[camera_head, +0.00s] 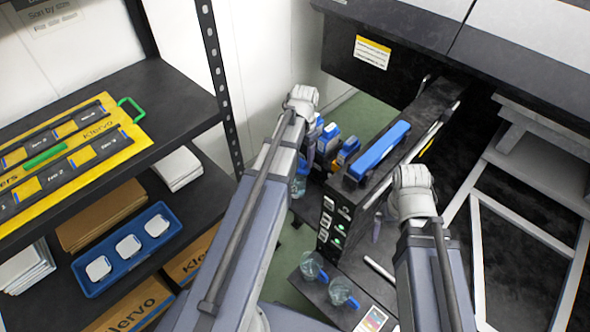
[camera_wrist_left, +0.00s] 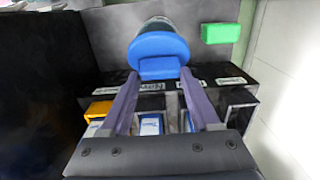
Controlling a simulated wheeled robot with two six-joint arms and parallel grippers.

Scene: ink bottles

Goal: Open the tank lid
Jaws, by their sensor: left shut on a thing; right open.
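A blue round lid (camera_wrist_left: 158,48) with a square tab is in the left wrist view, with a rounded, partly hidden body behind it. My left gripper (camera_wrist_left: 158,80) has its two purple-grey fingers on either side of the tab and is shut on it. In the head view my left arm hides most of this contact; a clear bluish vessel (camera_head: 300,184) shows beside the arm. My right gripper (camera_head: 378,228) is open and empty beside the dark machine panel, its fingers mostly hidden by the wrist.
Blue and orange bottles (camera_head: 327,138) stand right of my left arm. A long blue piece (camera_head: 378,150) lies on the dark machine unit. Two clear beakers (camera_head: 340,290) stand below. Left is a black shelf (camera_head: 165,90) with a blue tray (camera_head: 85,285). A green block (camera_wrist_left: 221,33) is near the lid.

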